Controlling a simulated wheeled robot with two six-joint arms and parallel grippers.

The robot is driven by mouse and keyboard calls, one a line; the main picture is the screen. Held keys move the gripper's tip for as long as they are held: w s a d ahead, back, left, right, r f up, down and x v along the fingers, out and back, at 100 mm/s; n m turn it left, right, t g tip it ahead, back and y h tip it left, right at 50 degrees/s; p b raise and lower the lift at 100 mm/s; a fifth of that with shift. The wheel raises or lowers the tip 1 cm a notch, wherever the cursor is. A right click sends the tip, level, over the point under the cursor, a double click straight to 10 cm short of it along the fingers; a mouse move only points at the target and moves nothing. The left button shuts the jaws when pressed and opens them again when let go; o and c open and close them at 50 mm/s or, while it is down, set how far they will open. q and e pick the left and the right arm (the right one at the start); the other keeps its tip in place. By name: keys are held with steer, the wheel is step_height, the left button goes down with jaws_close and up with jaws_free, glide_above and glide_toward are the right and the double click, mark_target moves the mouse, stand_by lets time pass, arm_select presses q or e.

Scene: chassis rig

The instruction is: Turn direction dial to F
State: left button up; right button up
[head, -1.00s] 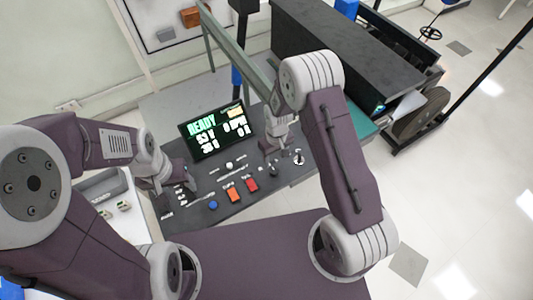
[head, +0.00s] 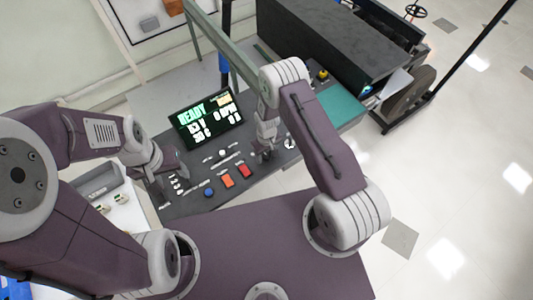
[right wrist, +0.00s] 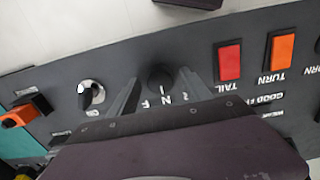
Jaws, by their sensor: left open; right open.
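The direction dial (right wrist: 160,77) is a small black round knob on the dark control panel (head: 225,195), with letters F and N beside it and a third mark partly hidden. In the right wrist view it sits between the two fingers of my right gripper (right wrist: 158,88). The gripper is open, one finger on each side, with gaps showing. In the head view my right gripper (head: 264,153) reaches down over the panel and hides most of the dial. My left gripper (head: 168,178) is open and empty over the panel's left end.
A silver-and-black knob (right wrist: 91,93) stands left of the dial in the wrist view; red (right wrist: 229,62) and orange (right wrist: 280,48) rocker switches stand right. A screen (head: 205,117) reading READY stands behind the panel. A blue button (head: 208,193) lies near the panel's front.

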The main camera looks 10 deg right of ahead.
jaws_close()
steer(key=m+b, duration=0.2)
steer(key=m, duration=0.1)
steer(key=shift+f+m, duration=0.1)
steer(key=shift+m, duration=0.2)
steer(key=shift+w+m+b, duration=0.1)
steer(key=shift+m+b, duration=0.8)
steer(key=shift+m, duration=1.7)
jaws_free()
steer(key=shift+r, duration=0.2)
